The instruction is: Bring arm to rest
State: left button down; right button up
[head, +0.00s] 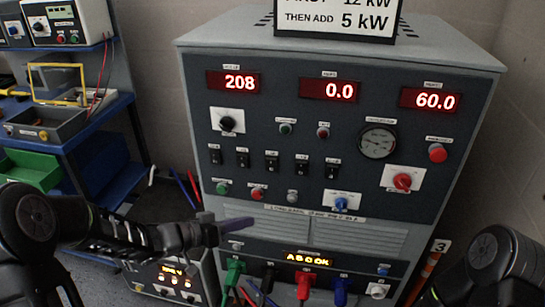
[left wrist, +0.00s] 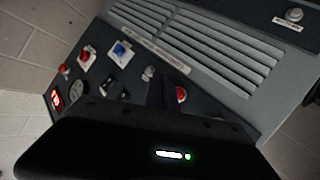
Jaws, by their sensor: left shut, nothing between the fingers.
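My left gripper (head: 236,222) reaches in from the left in the head view, in front of the lower part of the grey cabinet (head: 215,150). Its fingers are shut with nothing between them. They point right, over the vent area above the cable sockets. Whether they touch the panel is unclear. In the left wrist view, the dark gripper body covers the bottom and a finger (left wrist: 155,93) shows before the tilted panel (left wrist: 215,62). My right arm (head: 497,262) shows at the lower right; its gripper is out of view.
The panel displays read 208, 0.0 and 60.0. Green (head: 232,272), red (head: 304,284) and blue (head: 341,291) plugs sit along the cabinet's bottom. A blue shelf (head: 75,140) with a green bin (head: 30,170) stands left. A sign (head: 338,19) stands on the cabinet.

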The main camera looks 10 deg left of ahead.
pick_arm(q)
jog(key=s+a+f+n+g+y+p, duration=0.1)
jog(key=s+f+n+y, duration=0.15)
jog(key=f, duration=0.45)
jog(key=s+f+n+y+p, duration=0.1)
jog(key=f+y, duration=0.3)
jog(key=f, duration=0.3)
jog(key=s+d+f+g+p, duration=0.1)
jog(key=s+d+f+g, duration=0.1)
jog(key=s, duration=0.6)
jog(key=s+d+f+n+g+p, duration=0.1)
jog(key=s+d+f+g, duration=0.2)
jog(key=s, duration=0.5)
jog(key=s+d+f+n+g+p, duration=0.1)
jog(key=s+d+f+g, duration=0.2)
jog(key=s+d+f, duration=0.2)
jog(key=s, duration=0.3)
jog(key=shift+s+f, duration=0.35)
jog(key=shift+s, duration=0.05)
